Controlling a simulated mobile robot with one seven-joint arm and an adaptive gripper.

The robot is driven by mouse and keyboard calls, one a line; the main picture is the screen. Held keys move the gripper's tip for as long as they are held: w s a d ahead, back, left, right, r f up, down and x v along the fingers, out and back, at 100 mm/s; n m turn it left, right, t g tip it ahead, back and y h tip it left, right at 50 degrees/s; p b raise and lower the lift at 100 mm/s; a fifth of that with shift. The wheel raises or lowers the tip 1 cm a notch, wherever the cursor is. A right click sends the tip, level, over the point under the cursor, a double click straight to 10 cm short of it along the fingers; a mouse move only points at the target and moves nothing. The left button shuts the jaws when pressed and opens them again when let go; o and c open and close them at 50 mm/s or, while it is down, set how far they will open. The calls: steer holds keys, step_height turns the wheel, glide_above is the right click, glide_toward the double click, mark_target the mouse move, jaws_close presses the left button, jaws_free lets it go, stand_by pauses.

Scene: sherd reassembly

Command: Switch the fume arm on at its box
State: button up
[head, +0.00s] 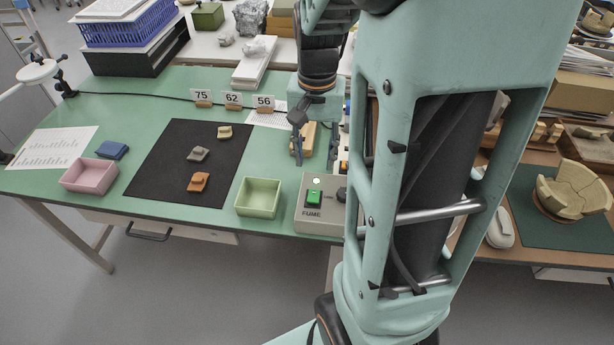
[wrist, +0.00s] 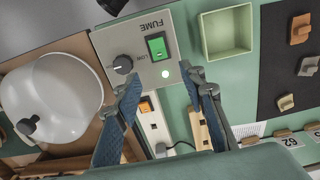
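The grey FUME box (head: 309,226) sits at the front edge of the green bench, partly hidden by my arm in the head view. In the wrist view the box (wrist: 185,18) appears upside down, with a green rocker switch (wrist: 157,46), a round white lamp or button (wrist: 165,74) and a black knob (wrist: 122,64). The green switch (head: 313,197) also shows in the head view. I cannot tell whether the white lamp is lit. My gripper (wrist: 163,76) is open and empty, its fingers apart near the box's rear edge. In the head view my gripper (head: 299,145) is behind the box.
A white round hood (wrist: 60,95) stands beside the box. A power strip (wrist: 153,122) and wooden block (wrist: 199,128) lie below the fingers. A green tray (head: 258,197), a pink tray (head: 90,176) and a black mat with sherds (head: 168,158) are to the left.

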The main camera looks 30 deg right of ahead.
mark_target(314, 193)
step_height(314, 193, down, 11)
steer(key=shift+r+b, duration=0.2)
steer(key=shift+b, duration=0.6)
jaws_close()
